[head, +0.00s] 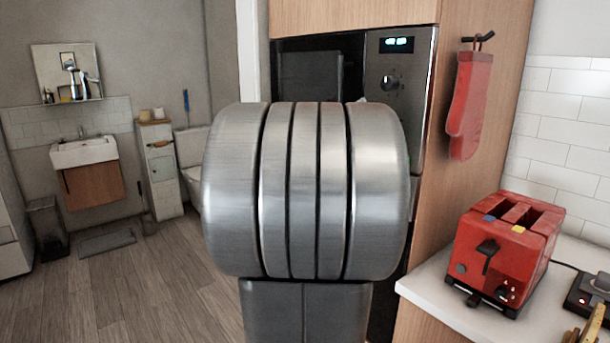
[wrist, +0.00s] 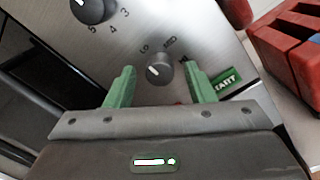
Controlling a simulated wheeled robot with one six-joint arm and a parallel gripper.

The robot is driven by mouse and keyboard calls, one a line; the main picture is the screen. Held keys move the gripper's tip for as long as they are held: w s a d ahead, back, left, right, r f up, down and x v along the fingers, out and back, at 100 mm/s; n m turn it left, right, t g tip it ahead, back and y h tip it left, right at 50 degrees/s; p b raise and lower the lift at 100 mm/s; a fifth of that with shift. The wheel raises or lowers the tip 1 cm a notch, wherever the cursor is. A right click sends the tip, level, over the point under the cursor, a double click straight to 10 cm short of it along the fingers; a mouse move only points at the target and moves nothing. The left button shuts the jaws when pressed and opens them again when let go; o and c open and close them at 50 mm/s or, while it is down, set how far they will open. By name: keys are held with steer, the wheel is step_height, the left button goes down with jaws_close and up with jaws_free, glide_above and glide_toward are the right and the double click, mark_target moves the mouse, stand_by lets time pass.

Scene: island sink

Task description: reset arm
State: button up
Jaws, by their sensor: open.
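In the wrist view my gripper (wrist: 160,68) is open, with its two green fingers apart and nothing held. A round grey power knob (wrist: 159,69), marked LO and MED, shows between the fingertips. I cannot tell whether the fingers touch it. A green START button (wrist: 225,83) is partly covered by the right finger. A second knob (wrist: 93,8) with numbers is at the upper left. In the head view the large metal part of my arm (head: 305,190) fills the middle. It hides my gripper and the lower part of the appliance panel (head: 405,75).
A red toaster (head: 505,250) stands on the white counter (head: 430,285) at the right. A red oven mitt (head: 468,105) hangs on the wooden cabinet side (head: 495,75). Open wooden floor (head: 150,280) lies at the left, with a sink (head: 85,152) beyond.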

steer(key=v, duration=1.4)
steer(key=w+d+m+p, duration=0.1)
steer(key=w+d+m, duration=0.3)
steer(key=m, duration=0.4)
steer(key=w+d+m+g+p, duration=0.1)
steer(key=w+d+m, duration=0.4)
steer(key=m, duration=0.4)
steer(key=shift+d+r+m+h, duration=0.25)
steer(key=shift+d+m+h, duration=0.05)
steer(key=shift+d, duration=0.55)
steer(key=shift+f, duration=0.1)
stand_by(0.6)
